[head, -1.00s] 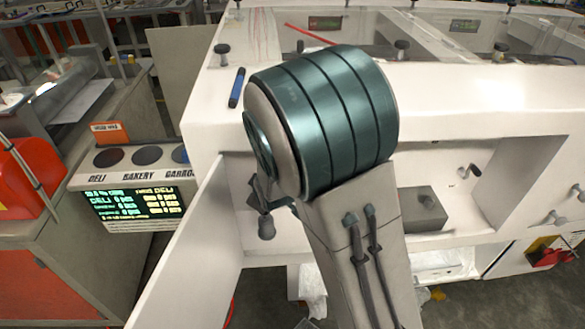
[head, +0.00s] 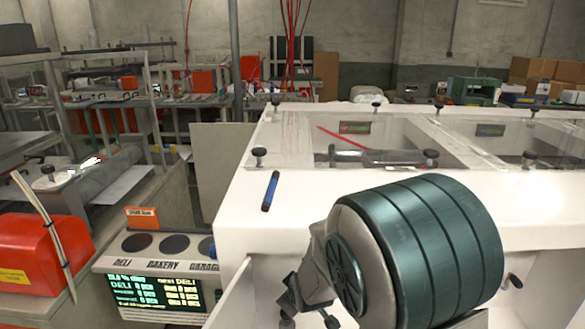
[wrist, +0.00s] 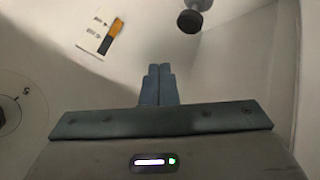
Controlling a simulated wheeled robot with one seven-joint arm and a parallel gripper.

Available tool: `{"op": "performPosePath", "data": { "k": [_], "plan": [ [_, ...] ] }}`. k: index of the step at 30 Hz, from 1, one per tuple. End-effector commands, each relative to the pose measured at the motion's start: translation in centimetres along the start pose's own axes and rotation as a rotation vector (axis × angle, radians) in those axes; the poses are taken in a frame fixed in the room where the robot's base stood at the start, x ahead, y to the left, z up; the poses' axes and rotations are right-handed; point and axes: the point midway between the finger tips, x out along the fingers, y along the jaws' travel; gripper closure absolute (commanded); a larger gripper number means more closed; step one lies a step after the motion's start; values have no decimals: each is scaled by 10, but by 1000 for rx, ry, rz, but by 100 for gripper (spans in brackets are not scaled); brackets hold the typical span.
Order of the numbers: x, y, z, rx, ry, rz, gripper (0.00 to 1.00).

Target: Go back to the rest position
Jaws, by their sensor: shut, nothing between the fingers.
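My gripper (wrist: 159,72) shows in the wrist view with its two blue-grey fingers pressed together and nothing between them. The grey links beside that joint show at the bottom, but I cannot make out the fingertips there.
A white cabinet (head: 330,205) with clear top panels stands close around my arm. A blue marker (head: 270,191) lies on it. A lit display panel (head: 155,290) and a red box (head: 42,253) are at left. A dark knob (wrist: 190,20) shows in the wrist view.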

Motion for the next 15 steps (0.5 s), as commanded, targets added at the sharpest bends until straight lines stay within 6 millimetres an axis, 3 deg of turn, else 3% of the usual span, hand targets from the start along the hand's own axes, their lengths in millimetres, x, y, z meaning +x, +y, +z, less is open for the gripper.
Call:
{"op": "performPosePath", "data": {
  "k": [6,15],
  "plan": [
    [-63,21,31,253,-105,-79,100],
    [-163,28,84,563,-284,-122,100]
  ]
}}
